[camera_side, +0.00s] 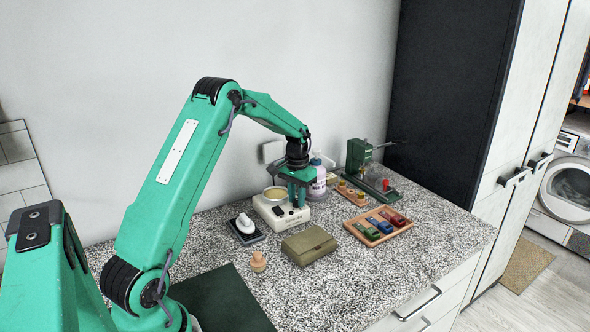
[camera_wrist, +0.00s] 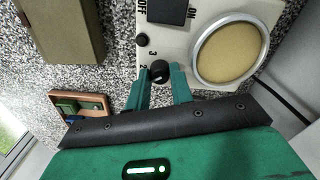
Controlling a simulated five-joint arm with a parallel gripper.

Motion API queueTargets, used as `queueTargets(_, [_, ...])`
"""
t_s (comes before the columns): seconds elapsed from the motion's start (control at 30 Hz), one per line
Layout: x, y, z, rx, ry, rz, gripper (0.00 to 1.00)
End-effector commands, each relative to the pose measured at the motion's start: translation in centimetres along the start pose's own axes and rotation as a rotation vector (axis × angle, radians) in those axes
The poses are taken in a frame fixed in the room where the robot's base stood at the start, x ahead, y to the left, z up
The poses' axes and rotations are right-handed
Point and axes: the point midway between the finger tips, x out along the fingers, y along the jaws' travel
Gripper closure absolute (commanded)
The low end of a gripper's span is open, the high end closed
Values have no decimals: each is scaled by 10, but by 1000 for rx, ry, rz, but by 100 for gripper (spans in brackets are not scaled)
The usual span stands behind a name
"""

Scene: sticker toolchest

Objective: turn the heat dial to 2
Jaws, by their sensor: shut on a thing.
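The heat dial (camera_wrist: 159,70) is a small black knob on a white heater box (camera_side: 262,206), with the numbers 2 and 3 printed beside it in the wrist view. My gripper (camera_wrist: 160,78) has one finger on each side of the knob and is shut on it. In the side view my gripper (camera_side: 295,198) points down over the right part of the box and hides the dial. Which number the dial points to cannot be told. A black ON/OFF switch (camera_wrist: 172,10) and a round metal-rimmed dish (camera_wrist: 230,52) sit on the same box.
An olive box (camera_side: 309,245) stands in front of the heater. A wooden tray (camera_side: 402,229) of coloured blocks lies right. A bottle (camera_side: 318,185) and a green press (camera_side: 358,155) stand behind. A black pad (camera_side: 250,238) and wooden stamp (camera_side: 258,262) are left and in front.

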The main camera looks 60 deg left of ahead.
Motion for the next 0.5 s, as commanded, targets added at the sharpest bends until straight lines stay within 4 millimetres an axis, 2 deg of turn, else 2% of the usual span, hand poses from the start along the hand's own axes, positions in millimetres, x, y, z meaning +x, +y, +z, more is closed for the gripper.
queueTargets(0.5, [-2, 0, -1, 451, 2, -1, 100])
